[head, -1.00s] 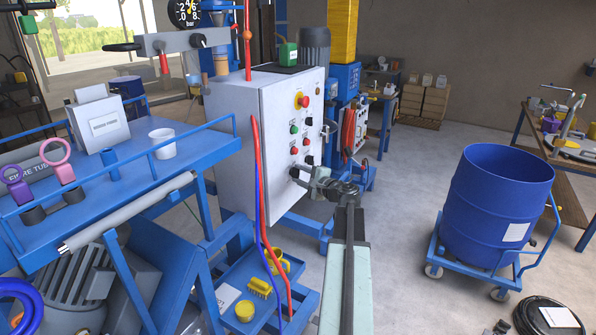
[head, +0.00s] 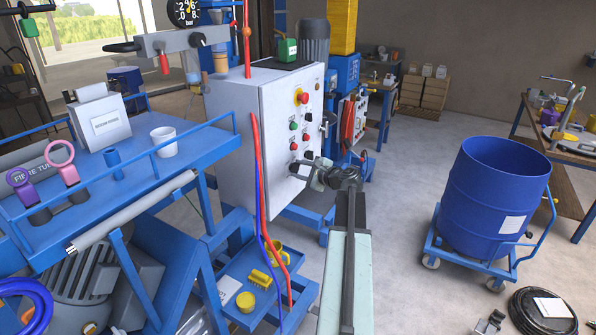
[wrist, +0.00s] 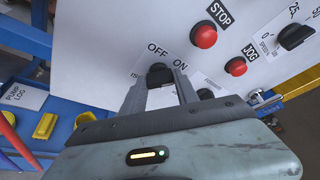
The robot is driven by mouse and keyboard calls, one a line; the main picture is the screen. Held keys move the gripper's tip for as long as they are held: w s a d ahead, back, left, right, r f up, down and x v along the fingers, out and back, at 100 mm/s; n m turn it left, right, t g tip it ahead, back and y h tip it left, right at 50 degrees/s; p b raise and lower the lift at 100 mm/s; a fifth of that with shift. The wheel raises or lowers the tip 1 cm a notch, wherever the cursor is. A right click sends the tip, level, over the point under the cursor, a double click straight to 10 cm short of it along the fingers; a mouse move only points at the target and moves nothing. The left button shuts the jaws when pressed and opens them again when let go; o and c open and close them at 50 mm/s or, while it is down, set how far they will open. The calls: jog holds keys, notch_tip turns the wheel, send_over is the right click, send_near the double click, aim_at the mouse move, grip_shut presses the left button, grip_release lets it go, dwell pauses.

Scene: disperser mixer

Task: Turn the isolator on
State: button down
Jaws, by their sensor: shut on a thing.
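The isolator is a black rotary knob (wrist: 160,74) low on the front of the white control cabinet (head: 238,140). OFF and ON are printed just above it, and its label is partly covered. My gripper (wrist: 160,82) is shut on the knob, with one finger on each side. In the head view my gripper (head: 306,171) is at the lower part of the panel, and the knob is mostly hidden there. I cannot tell for certain which mark the knob points to.
A red STOP button (wrist: 204,36) and a red JOG button (wrist: 236,66) are close by, with a black speed knob (wrist: 295,36) farther right. Red and blue hoses (head: 257,180) hang at the cabinet's left edge. A blue drum (head: 490,200) stands right, with open floor between.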

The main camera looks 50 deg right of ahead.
jog(key=shift+f, duration=0.1)
jog(key=c, duration=0.9)
grip_release()
jog(key=shift+d, duration=0.1)
jog(key=shift+s, duration=0.1)
jog(key=p+v, duration=0.2)
jog(key=v, duration=0.5)
jog(key=shift+s, duration=0.35)
